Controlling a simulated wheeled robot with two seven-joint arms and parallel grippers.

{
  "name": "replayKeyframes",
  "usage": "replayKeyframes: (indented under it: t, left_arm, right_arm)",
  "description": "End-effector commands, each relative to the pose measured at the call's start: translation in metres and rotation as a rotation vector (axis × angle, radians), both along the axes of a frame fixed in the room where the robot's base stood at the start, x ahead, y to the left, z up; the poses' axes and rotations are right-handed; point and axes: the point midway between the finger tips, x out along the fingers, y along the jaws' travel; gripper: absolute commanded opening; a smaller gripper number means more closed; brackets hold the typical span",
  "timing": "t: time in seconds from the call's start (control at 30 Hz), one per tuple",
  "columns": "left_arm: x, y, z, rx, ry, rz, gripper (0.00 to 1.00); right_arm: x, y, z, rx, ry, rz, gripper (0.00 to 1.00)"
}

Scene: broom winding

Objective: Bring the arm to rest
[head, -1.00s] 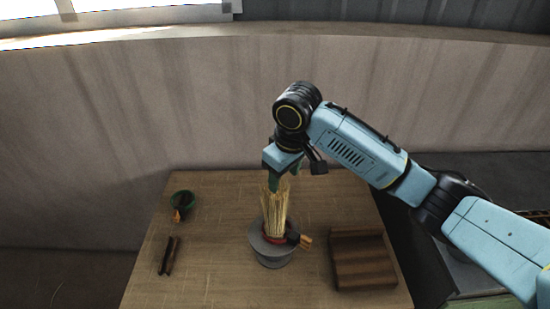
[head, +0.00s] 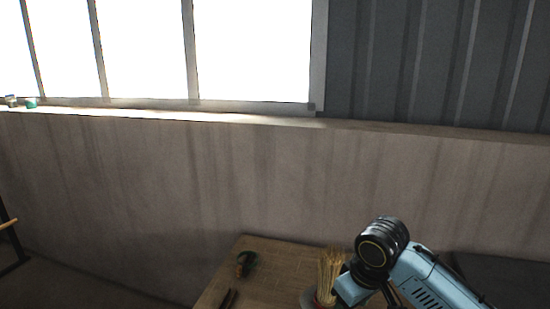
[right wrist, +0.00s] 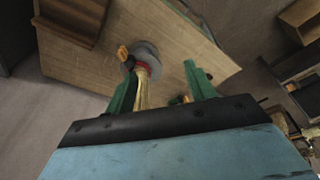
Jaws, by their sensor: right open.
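My right arm (head: 405,270) comes in from the lower right in the head view, its wrist just right of the straw bundle (head: 328,275). The fingertips are out of sight there. In the right wrist view my right gripper (right wrist: 160,85) is open, with its two green fingers apart. The pale straw bundle (right wrist: 143,95) shows beyond the fingers, nearer the left one, with a red band at its base. It stands on a round grey base (right wrist: 144,52). I cannot tell how far the fingers are from the straw. My left gripper is not in view.
The wooden table (head: 262,285) holds a dark green cup (head: 245,262) and dark sticks (head: 228,298) on its left side. A brown grooved block (right wrist: 72,18) lies on the table in the right wrist view. A plain wall (head: 200,180) stands behind.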

Motion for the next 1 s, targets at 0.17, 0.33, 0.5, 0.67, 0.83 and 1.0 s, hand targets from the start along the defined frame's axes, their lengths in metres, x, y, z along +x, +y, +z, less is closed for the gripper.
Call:
replayKeyframes:
  t: [0.17, 0.33, 0.5, 0.67, 0.83, 1.0]
  left_arm:
    - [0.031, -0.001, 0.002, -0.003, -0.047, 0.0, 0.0]
    - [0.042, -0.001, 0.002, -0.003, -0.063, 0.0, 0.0]
    - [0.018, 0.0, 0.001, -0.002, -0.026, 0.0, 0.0]
    - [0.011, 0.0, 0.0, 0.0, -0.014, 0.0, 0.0]
    - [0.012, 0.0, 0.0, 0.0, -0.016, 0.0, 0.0]
    - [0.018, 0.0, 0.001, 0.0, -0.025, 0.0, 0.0]
  right_arm:
    - [-0.024, 0.014, -0.026, 0.044, -0.005, 0.019, 0.55]
    - [-0.055, 0.027, -0.054, 0.099, -0.018, 0.019, 0.55]
    - [-0.1, 0.032, -0.081, 0.16, -0.045, -0.019, 0.55]
    - [-0.144, 0.021, -0.101, 0.187, -0.069, -0.099, 0.55]
    - [-0.189, -0.003, -0.113, 0.168, -0.088, -0.2, 0.55]
    - [-0.223, -0.026, -0.118, 0.127, -0.096, -0.276, 0.55]
